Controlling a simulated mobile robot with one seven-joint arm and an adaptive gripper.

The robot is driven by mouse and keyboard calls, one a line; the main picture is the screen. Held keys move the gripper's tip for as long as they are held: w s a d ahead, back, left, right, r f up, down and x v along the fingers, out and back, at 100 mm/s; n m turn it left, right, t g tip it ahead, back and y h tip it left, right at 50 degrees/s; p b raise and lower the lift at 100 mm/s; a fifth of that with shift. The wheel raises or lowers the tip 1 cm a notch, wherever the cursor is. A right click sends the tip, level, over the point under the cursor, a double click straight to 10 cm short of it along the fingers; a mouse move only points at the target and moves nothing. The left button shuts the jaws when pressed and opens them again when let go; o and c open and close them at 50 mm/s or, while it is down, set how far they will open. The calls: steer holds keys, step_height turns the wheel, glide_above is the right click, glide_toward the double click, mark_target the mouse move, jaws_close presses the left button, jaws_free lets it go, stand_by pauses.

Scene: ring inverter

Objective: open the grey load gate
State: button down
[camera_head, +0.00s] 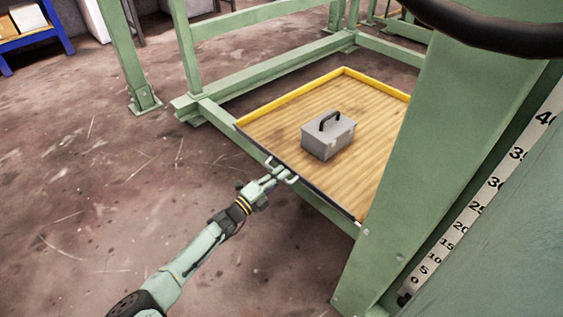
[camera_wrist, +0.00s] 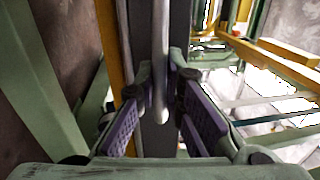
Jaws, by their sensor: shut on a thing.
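The grey load gate (camera_head: 325,202) shows as a narrow dark strip along the near edge of the wooden platform (camera_head: 341,147). In the wrist view it is a dark grey upright band (camera_wrist: 181,28). A light metal handle (camera_wrist: 160,75) stands in front of the band. My gripper (camera_head: 280,175) is at the near edge of the platform, shut on this handle. In the wrist view my gripper (camera_wrist: 163,108) has its purple pads on either side of the handle. The exact contact and the gate's hinge or latch cannot be made out.
A grey toolbox (camera_head: 328,136) with a black handle stands on the platform. A yellow rim (camera_head: 290,96) runs along the platform's far sides. A thick green post (camera_head: 395,160) with a number scale rises on the right. The floor (camera_head: 90,200) to the left is clear.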

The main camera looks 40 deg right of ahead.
steer(key=f+h+b, duration=0.1)
steer(key=b, duration=0.2)
steer(key=shift+a+f, duration=0.15)
steer(key=shift+f, duration=0.05)
steer(key=shift+h+b, duration=0.3)
steer(key=shift+b, duration=0.3)
steer(key=shift+r+b, duration=0.2)
steer(key=shift+b, duration=0.2)
steer(key=c, duration=2)
jaws_free()
steer(key=shift+o, duration=0.2)
steer(key=shift+a+t+h, duration=0.1)
steer(key=shift+t+h, duration=0.2)
